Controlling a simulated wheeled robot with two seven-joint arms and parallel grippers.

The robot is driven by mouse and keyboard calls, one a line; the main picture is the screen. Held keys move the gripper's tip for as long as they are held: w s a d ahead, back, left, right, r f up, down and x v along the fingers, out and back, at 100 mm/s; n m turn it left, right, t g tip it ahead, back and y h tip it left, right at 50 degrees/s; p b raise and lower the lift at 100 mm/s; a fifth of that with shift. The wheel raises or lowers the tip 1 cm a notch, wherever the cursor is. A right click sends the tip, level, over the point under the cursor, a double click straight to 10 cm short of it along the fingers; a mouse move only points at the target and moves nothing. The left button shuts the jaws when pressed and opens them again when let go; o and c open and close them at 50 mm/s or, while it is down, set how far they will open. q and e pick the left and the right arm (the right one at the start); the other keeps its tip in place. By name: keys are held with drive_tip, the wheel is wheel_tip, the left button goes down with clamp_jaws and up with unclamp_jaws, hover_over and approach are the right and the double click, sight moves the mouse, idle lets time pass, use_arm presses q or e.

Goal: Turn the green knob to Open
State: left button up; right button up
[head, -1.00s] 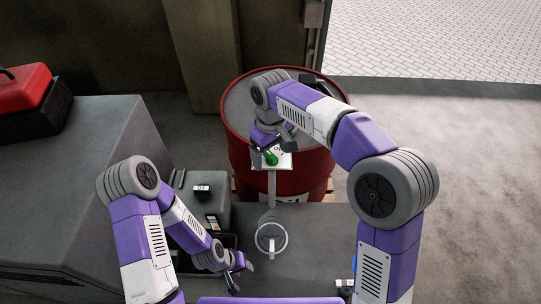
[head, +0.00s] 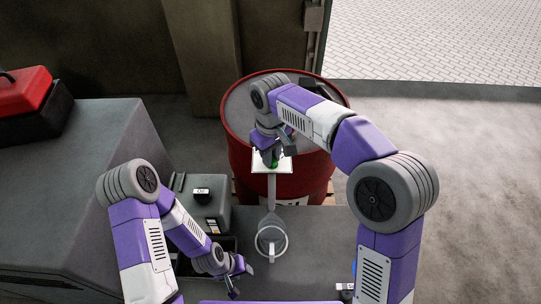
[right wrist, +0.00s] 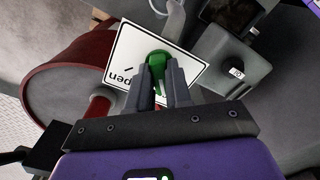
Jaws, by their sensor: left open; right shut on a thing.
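The green knob (right wrist: 157,62) sits on a white plate (right wrist: 128,50) in the right wrist view. The letters "pen" and a short black line show on the plate; the rest of the marking is hidden. My right gripper (right wrist: 158,78) is shut on the green knob, one finger on each side. In the head view the knob is a small green patch (head: 273,165) below my right gripper (head: 272,152), on the plate (head: 285,165) atop a thin post. My left gripper (head: 241,274) is open and empty, low at the left of the bench.
A red drum (head: 240,165) stands right behind the plate. A grey box with a small label (head: 203,193) is at left. A red toolbox (head: 25,95) lies far left.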

drive_tip(key=m, duration=0.4)
drive_tip(key=shift+p, duration=0.35)
drive_tip(key=m, duration=0.4)
drive_tip(key=shift+d+p, duration=0.1)
drive_tip(key=shift+p, duration=0.25)
drive_tip(key=m, duration=0.4)
drive_tip(key=shift+d+p, duration=0.1)
drive_tip(key=shift+p, duration=0.25)
drive_tip(key=m, duration=0.3)
drive_tip(key=shift+m, duration=0.4)
drive_tip(key=o, duration=1.5)
